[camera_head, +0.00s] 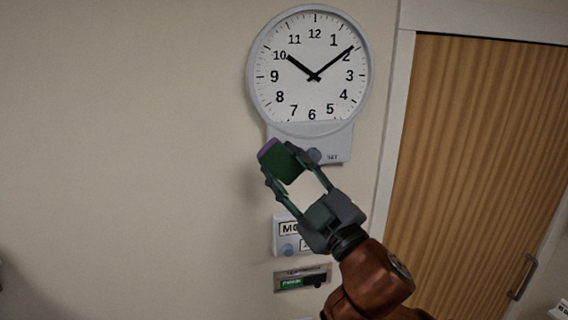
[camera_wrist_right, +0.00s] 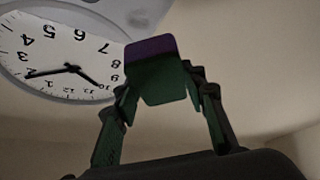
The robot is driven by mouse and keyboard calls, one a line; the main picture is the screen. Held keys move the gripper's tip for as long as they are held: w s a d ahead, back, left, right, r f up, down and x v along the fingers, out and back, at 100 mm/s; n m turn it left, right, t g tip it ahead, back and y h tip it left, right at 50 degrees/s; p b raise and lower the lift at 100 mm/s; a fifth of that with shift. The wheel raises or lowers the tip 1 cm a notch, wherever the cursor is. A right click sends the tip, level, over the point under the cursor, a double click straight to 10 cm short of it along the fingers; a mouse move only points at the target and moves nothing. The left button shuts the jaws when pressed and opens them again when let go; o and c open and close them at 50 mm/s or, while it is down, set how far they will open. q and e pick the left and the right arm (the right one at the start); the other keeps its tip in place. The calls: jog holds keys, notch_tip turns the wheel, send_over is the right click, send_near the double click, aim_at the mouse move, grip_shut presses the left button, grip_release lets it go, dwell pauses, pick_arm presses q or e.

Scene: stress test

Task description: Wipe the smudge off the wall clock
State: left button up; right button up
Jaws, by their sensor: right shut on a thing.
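The wall clock (camera_head: 300,95) hangs on the beige wall, with a white face, black numerals and a grey rim. Its hands point near 10 and 2. No clear smudge shows on the visible face. In the right wrist view the block (camera_wrist_right: 160,75) sits between the fingers, with the clock (camera_wrist_right: 55,65) upside down at the left. I cannot tell whether the block touches anything. My left gripper is not in view.
The clock's lower housing (camera_head: 338,145) carries a knob and a "SET" label. Below are a white panel (camera_head: 283,248), partly hidden by my gripper, and a grey sign plate (camera_head: 302,272). A wooden door (camera_head: 470,150) with a handle stands right. Bare wall lies left.

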jog(key=shift+w+a, duration=0.2)
jog(key=shift+w, duration=0.7)
jog(key=shift+w+a, duration=0.15)
jog(key=shift+w, duration=0.75)
jog(key=shift+w+a, duration=0.2)
jog(key=shift+w, duration=0.7)
jog(key=shift+w+a+f, duration=0.1)
jog(key=shift+w+a, duration=0.1)
jog(key=shift+w, duration=0.75)
jog(key=d, duration=0.2)
jog(key=d+p, duration=0.1)
jog(key=shift+w+d, duration=0.4)
jog(key=shift+s+a, duration=0.1)
jog(key=shift+a, duration=0.05)
jog(key=a, duration=0.3)
jog(key=shift+s+a, duration=0.2)
jog(key=shift+s, duration=0.05)
